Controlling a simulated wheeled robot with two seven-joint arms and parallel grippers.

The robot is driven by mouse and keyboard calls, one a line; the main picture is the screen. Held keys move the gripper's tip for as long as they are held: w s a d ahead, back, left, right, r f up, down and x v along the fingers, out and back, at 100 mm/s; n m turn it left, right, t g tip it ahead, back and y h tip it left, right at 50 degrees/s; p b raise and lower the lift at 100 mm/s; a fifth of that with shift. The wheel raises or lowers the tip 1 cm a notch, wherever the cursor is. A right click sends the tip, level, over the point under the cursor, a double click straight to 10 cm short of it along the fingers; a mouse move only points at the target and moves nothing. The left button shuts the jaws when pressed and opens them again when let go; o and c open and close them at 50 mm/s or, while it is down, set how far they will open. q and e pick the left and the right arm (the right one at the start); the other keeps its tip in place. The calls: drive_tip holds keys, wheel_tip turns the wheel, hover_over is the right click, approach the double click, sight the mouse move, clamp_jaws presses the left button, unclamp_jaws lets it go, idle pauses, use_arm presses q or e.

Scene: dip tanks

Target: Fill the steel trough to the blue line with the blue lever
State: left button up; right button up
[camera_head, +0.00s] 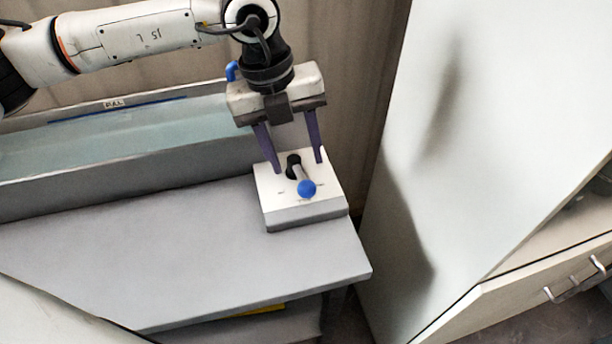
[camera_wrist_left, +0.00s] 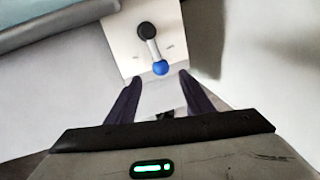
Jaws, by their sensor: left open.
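The steel trough (camera_head: 210,160) stands along the back of the grey table in the head view, with pale bluish water in it. A blue line (camera_head: 75,117) runs along its inner back wall near a small label; the water surface shows below the line. The blue lever (camera_head: 307,188) has a blue ball on a short light arm from a black pivot, on a white box at the table's right end. It also shows in the left wrist view (camera_wrist_left: 160,67). My left gripper (camera_head: 298,166) is open, its two purple fingers on either side of the lever, apart from the ball. My right gripper is out of view.
The grey table top (camera_head: 180,250) is clear in front of the trough. A tall pale panel (camera_head: 480,120) stands close to the right of the table, with a handled drawer (camera_head: 575,280) beyond it. A blue spout-like piece (camera_head: 232,70) shows behind my left gripper.

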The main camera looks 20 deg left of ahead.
sight(305, 182)
use_arm(q)
drive_tip(key=f, duration=0.2)
drive_tip(key=d+f, duration=0.1)
drive_tip(key=f, duration=0.4)
drive_tip(key=shift+w+d+f+p, duration=0.25)
drive_tip(key=shift+w+f+p, duration=0.05)
drive_tip(key=shift+w, duration=0.05)
drive_tip(key=shift+c, duration=0.4)
clamp_jaws()
